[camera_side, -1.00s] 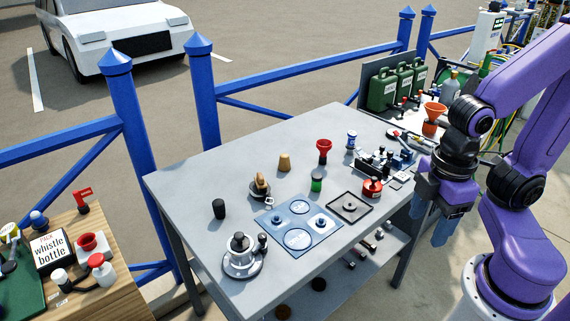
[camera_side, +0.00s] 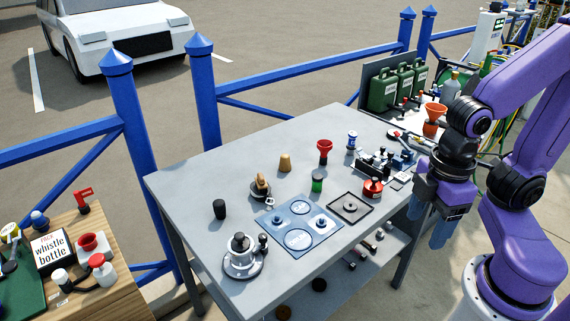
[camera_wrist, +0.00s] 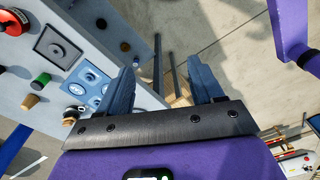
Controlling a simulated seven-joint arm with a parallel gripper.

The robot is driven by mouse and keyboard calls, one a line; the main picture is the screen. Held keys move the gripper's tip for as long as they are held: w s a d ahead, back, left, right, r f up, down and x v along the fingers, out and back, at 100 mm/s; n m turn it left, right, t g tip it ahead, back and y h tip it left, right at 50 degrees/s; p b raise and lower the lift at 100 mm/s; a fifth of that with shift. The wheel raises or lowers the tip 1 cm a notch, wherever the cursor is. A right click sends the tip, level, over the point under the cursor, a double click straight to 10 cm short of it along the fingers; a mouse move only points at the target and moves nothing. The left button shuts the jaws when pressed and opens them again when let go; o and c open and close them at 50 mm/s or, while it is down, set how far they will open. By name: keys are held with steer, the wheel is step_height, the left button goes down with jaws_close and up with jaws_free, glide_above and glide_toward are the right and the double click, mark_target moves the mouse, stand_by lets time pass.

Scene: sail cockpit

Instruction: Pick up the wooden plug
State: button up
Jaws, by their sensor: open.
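The wooden plug (camera_side: 285,162) is a small tan tapered piece standing upright on the grey table, towards its far side in the side view. It also shows in the wrist view (camera_wrist: 30,102) at the left, beside a green-topped piece. My gripper (camera_side: 430,218) is open and empty, off the right edge of the table and well away from the plug. In the wrist view its two blue fingers (camera_wrist: 162,85) are spread apart, with nothing between them but the background beyond.
Around the plug stand a red funnel-like cup (camera_side: 324,148), a green-and-black piece (camera_side: 317,183), a black cylinder (camera_side: 219,209) and a small block with a wooden top (camera_side: 261,186). A blue panel (camera_side: 320,225) and a metal winch (camera_side: 241,262) lie nearer. The table's left far corner is clear.

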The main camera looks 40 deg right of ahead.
steer(key=w+a+f+m+y, duration=0.2)
steer(key=w+a+m+y, duration=0.1)
steer(key=w+a, duration=0.6)
steer(key=w+a+f+m+t+y, duration=0.1)
steer(key=w+a+f+m+t, duration=0.15)
steer(key=w, duration=0.35)
steer(key=w+a+f+m+t, duration=0.1)
steer(key=w+a+m+t, duration=0.1)
steer(key=w+a+m, duration=0.3)
steer(key=m+t+h, duration=0.7)
steer(key=m+h, duration=0.2)
steer(key=h, duration=0.3)
glide_toward(285, 157)
steer(key=x, duration=0.3)
steer(key=shift+d+f+g, duration=0.1)
steer(key=shift+f+g, duration=0.1)
steer(key=shift+g, duration=0.05)
steer(key=shift+x, duration=2.8)
steer(key=shift+w+r, duration=0.1)
steer(key=shift+r, duration=0.1)
